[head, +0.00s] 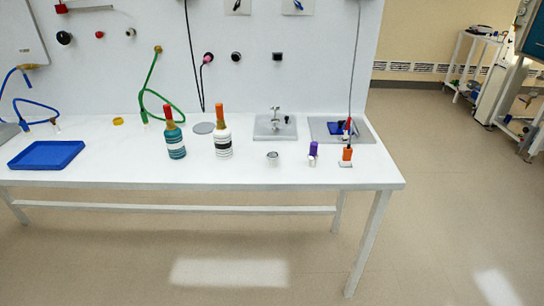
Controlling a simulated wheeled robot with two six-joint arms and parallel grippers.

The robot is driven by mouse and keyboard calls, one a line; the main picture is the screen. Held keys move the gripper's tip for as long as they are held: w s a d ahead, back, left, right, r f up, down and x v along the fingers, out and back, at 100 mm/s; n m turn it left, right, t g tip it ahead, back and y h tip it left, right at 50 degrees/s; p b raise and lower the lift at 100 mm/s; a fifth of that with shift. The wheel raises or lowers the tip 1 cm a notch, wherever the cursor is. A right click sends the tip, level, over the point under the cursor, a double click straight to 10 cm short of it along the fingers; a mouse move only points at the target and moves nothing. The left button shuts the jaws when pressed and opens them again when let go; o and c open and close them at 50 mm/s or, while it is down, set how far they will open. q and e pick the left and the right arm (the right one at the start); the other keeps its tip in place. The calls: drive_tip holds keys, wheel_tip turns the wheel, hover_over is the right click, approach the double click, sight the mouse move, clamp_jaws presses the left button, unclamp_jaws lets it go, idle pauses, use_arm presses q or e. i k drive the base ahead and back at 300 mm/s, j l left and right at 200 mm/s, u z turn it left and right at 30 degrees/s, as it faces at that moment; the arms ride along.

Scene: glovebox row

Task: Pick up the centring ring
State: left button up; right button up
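No ring is plain enough for me to name it as the centring ring with certainty. A small grey metal round piece (272,157) stands near the front of the white bench, right of the middle. A small yellow ring-like piece (118,121) lies at the back left of the bench. A flat grey disc (204,127) lies behind the two striped bottle-like objects. Neither of my grippers shows in the head view.
The white bench (110,185) holds a blue tray (45,155), a teal striped bottle (175,142), a black-and-white striped bottle (222,140), a metal plate with a fitting (274,128), a grey tray (362,134), a purple-topped piece (313,150) and an orange piece (347,154). Hoses hang behind.

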sight(269, 155)
drive_tip(key=i, duration=1.1)
